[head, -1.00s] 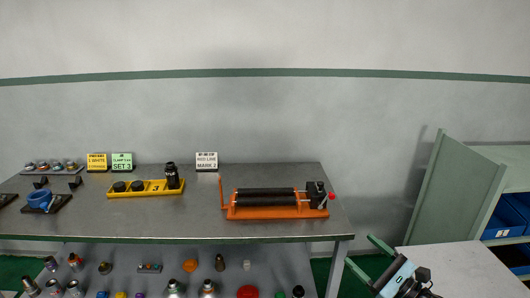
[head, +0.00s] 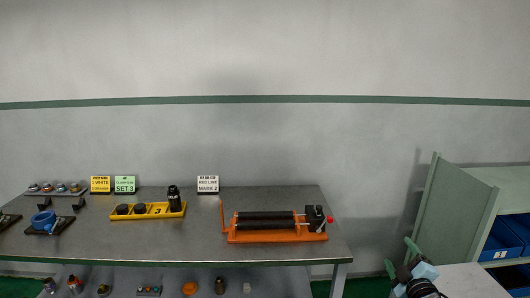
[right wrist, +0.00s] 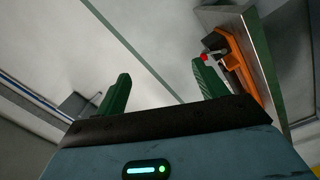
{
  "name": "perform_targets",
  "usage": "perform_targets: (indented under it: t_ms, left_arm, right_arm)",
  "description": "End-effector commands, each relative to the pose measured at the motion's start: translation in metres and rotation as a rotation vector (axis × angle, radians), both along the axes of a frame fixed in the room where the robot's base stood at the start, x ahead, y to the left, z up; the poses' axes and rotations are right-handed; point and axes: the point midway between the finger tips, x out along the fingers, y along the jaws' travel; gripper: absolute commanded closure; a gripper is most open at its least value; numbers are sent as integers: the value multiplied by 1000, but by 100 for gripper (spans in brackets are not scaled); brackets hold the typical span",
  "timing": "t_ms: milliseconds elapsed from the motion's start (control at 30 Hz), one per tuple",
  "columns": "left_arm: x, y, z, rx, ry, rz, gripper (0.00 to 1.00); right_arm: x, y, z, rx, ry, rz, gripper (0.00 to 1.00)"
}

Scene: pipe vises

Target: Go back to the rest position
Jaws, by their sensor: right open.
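My right gripper (head: 400,257) is at the lower right of the head view, right of the dark table (head: 185,240) and in front of the grey-green cabinet. Its two green fingers stand apart with nothing between them. In the right wrist view the open fingers (right wrist: 160,88) also show empty, with the table's edge and an orange device beyond the right finger. My left gripper is not in view.
On the table stand an orange roller device (head: 280,237) with a red knob, a yellow tray (head: 153,212) with black parts, a blue ring vise (head: 44,219) and small signs (head: 208,184). A cabinet (head: 455,210) with blue bins (head: 500,243) stands right. The table's middle front is clear.

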Motion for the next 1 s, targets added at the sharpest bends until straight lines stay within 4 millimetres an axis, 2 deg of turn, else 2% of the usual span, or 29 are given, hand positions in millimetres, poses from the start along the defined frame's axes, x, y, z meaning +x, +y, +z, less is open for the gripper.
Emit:
perform_targets:
  t_ms: [100, 200, 433, 667, 767, 867, 1000]
  left_arm:
    - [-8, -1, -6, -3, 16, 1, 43]
    - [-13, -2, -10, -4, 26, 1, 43]
    - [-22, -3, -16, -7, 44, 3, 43]
    - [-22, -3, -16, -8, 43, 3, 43]
    - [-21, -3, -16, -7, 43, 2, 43]
    - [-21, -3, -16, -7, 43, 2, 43]
    - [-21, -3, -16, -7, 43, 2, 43]
  right_arm:
    - [-1, -7, -15, 250, 64, -42, 28]
    - [-2, -10, -26, 426, 108, -78, 28]
    - [-11, -10, -54, 758, 195, -158, 28]
    - [-64, 23, -114, 766, 290, -140, 28]
    - [-94, 40, -142, 779, 338, -135, 28]
    - [-134, 60, -173, 797, 399, -132, 28]
    - [-204, 90, -213, 835, 494, -134, 28]
